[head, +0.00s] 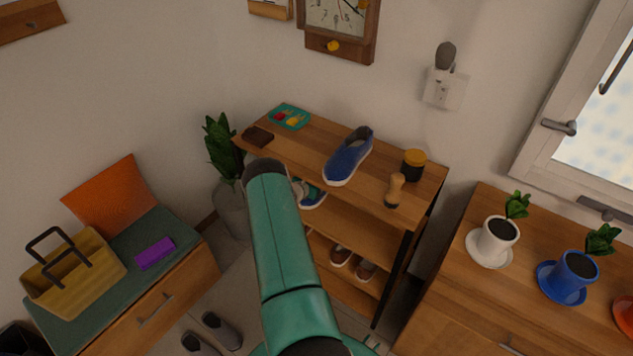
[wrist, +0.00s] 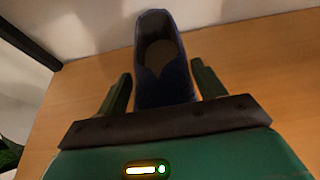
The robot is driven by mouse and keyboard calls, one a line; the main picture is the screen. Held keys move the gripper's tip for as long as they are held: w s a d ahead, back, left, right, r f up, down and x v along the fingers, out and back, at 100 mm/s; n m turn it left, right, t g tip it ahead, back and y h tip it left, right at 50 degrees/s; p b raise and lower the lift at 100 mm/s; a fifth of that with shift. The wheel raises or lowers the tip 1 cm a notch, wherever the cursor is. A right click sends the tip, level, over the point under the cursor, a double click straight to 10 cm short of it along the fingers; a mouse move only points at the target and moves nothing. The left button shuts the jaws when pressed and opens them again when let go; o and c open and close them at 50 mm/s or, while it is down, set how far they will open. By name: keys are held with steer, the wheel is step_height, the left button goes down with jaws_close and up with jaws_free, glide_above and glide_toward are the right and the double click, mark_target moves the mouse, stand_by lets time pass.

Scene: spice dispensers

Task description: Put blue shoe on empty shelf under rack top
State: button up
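The blue shoe (head: 348,160) sits upright on the wooden rack top (head: 315,155), near its middle. In the wrist view the blue shoe (wrist: 178,88) has its opening away from me and its near end hidden behind my gripper body. My gripper (wrist: 161,72) is open, with one finger on each side of the shoe and a gap at each side. I cannot tell the height of the fingers against it. In the head view my gripper cannot be made out. The shelf under the top (head: 365,228) looks bare at right; blue-green sneakers (head: 311,195) show at its left, partly behind my arm.
A teal tray (head: 289,117), dark wallet (head: 257,136), dark jar (head: 413,166) and wooden brush (head: 395,190) share the rack top. Brown shoes (head: 341,256) stand lower down. A plant (head: 222,150) stands left of the rack, a cabinet (head: 460,275) right.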

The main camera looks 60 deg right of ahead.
steer(key=shift+o, duration=1.4)
